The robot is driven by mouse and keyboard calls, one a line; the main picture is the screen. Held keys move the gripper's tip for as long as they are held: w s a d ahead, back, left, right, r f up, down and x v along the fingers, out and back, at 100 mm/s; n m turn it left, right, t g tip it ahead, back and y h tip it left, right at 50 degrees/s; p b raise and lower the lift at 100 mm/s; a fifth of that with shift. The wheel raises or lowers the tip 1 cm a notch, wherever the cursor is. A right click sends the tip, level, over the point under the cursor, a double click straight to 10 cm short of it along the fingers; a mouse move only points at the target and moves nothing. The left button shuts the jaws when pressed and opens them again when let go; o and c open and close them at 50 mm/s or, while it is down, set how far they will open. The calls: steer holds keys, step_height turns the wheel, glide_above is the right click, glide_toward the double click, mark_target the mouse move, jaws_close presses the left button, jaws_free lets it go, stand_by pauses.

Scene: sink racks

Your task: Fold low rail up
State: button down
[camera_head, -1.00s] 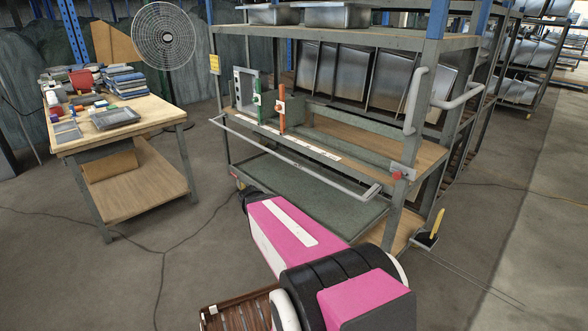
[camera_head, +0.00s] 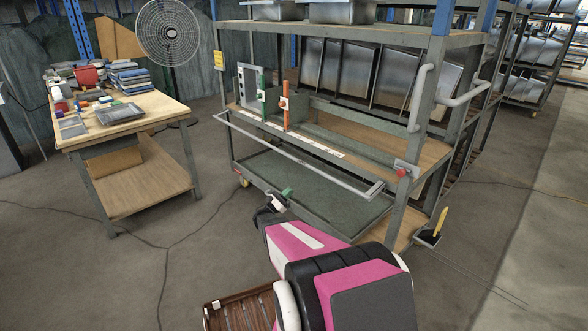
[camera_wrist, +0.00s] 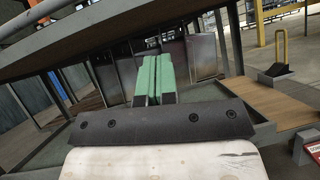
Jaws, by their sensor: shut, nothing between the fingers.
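The low rail (camera_head: 300,159) is a thin grey bar along the front of the rack, standing out from it at about the middle shelf's height. Its right end bends back toward the rack's right post. My gripper (camera_head: 288,191) shows below the rail in the head view, in front of the green lower shelf. In the wrist view its green fingers (camera_wrist: 153,82) are together and empty, pointing into the rack. A grey tube (camera_wrist: 42,14) crosses the wrist view's upper left; I cannot tell whether it is the rail. No contact with the rail is visible.
The rack (camera_head: 345,41) holds metal pans on top and sheet panels behind. A red button box (camera_head: 403,170) sits on its right post. A workbench (camera_head: 125,112) with boxes stands left, a fan (camera_head: 167,32) behind it. The floor between bench and rack is clear.

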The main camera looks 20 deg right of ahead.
steer(key=w+d+r+n+t+h, duration=0.1)
steer(key=w+d+r+n+t, duration=0.3)
steer(key=r, duration=0.5)
steer(key=shift+w+d+r+t, duration=0.3)
steer(key=shift+w+d, duration=0.25)
steer(key=shift+w, duration=0.1)
steer(key=shift+a+r+y, duration=0.15)
steer(key=shift+r+y, duration=0.2)
steer(key=shift+y, duration=0.25)
